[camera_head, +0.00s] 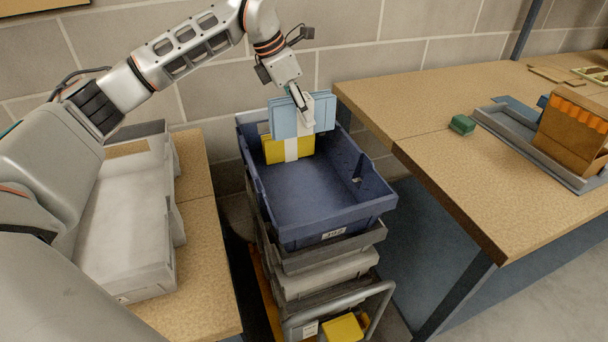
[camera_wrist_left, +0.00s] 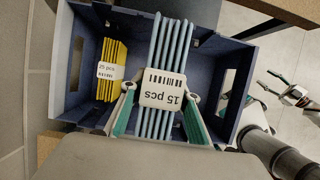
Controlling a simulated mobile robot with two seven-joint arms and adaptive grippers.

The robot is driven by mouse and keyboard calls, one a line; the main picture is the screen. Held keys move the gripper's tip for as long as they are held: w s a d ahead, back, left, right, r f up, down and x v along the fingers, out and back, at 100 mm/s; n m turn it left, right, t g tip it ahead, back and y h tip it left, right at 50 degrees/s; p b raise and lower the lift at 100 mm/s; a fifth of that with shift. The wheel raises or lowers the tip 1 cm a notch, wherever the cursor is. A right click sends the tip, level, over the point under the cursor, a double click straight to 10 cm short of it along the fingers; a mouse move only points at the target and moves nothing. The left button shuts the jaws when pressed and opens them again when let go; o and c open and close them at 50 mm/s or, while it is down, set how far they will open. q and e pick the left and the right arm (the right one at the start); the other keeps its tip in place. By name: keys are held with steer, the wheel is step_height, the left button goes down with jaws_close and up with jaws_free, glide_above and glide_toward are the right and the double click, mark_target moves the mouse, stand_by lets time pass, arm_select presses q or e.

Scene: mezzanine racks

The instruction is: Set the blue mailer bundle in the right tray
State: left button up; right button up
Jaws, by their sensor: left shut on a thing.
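The light blue mailer bundle (camera_head: 284,121) has a white band labelled 15 pcs. My left gripper (camera_head: 301,102) is shut on it and holds it upright at the far end of the dark blue tote (camera_head: 315,190). In the left wrist view the bundle (camera_wrist_left: 172,45) stands between the fingertips of my left gripper (camera_wrist_left: 160,98). I cannot tell whether its lower edge is clear of the tote. A grey tray (camera_head: 500,128) lies on the right table; a pale tray (camera_head: 130,235) is on the left table. My right gripper (camera_wrist_left: 268,82) shows small and open in the left wrist view.
A yellow bundle (camera_head: 273,151) stands in the tote beside the blue one. The tote tops a stack of grey crates (camera_head: 325,278).

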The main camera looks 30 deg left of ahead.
arm_select(q)
step_height(320, 180, down, 17)
steer(key=shift+f+b, duration=0.1)
steer(key=shift+b, duration=1)
steer(key=shift+f, duration=0.25)
steer(key=shift+r, duration=0.1)
arm_select(e)
steer(key=shift+w+d+f, duration=0.15)
steer(key=shift+f, duration=0.3)
steer(key=shift+w+d+f, duration=0.1)
steer(key=shift+f, duration=0.3)
arm_select(q)
steer(key=o, duration=1.1)
